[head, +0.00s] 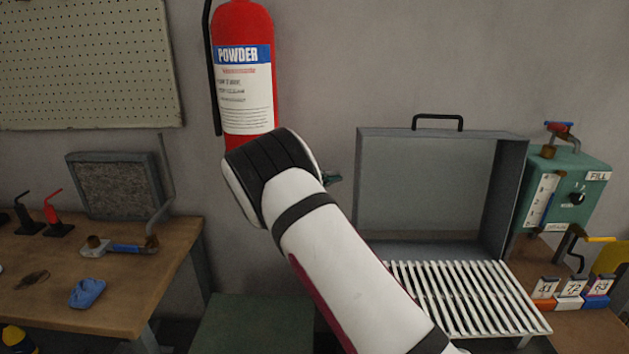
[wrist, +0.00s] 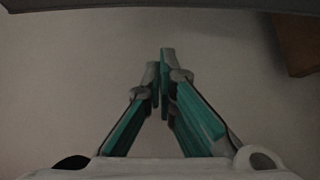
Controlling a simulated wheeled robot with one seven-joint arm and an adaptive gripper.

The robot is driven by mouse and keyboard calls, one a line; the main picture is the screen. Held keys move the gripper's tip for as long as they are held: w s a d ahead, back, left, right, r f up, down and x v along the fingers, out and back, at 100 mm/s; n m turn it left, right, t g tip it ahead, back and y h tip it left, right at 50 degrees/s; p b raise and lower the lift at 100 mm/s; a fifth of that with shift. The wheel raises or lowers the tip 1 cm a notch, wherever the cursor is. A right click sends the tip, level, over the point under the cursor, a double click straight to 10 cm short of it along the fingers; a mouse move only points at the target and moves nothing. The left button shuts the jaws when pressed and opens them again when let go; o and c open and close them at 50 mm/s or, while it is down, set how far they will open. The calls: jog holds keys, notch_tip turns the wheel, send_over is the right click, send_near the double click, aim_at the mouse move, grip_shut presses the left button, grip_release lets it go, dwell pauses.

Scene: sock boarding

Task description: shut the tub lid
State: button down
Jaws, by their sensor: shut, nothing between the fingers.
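The tub lid (head: 430,190) is a grey, shallow, box-like cover with a black handle (head: 437,118) on its upper edge. It stands upright, open, at the right in the head view. The white slatted rack (head: 465,298) lies in front of its foot; the tub body below is mostly hidden.
A green valve box (head: 562,195) stands right of the lid, with numbered cards (head: 572,288) below. A red extinguisher (head: 243,75) hangs on the wall behind my arm. A wooden bench (head: 60,285) with tools is at left. A dark green surface (head: 250,320) lies low in the middle.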

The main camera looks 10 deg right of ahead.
jog(key=shift+s+d+p, duration=0.45)
jog(key=shift+s+d, duration=0.1)
jog(key=shift+d, duration=0.3)
jog(key=shift+s+d+p, duration=0.4)
jog(key=shift+s+d, duration=0.1)
jog(key=shift+d, duration=0.3)
jog(key=shift+r, duration=0.1)
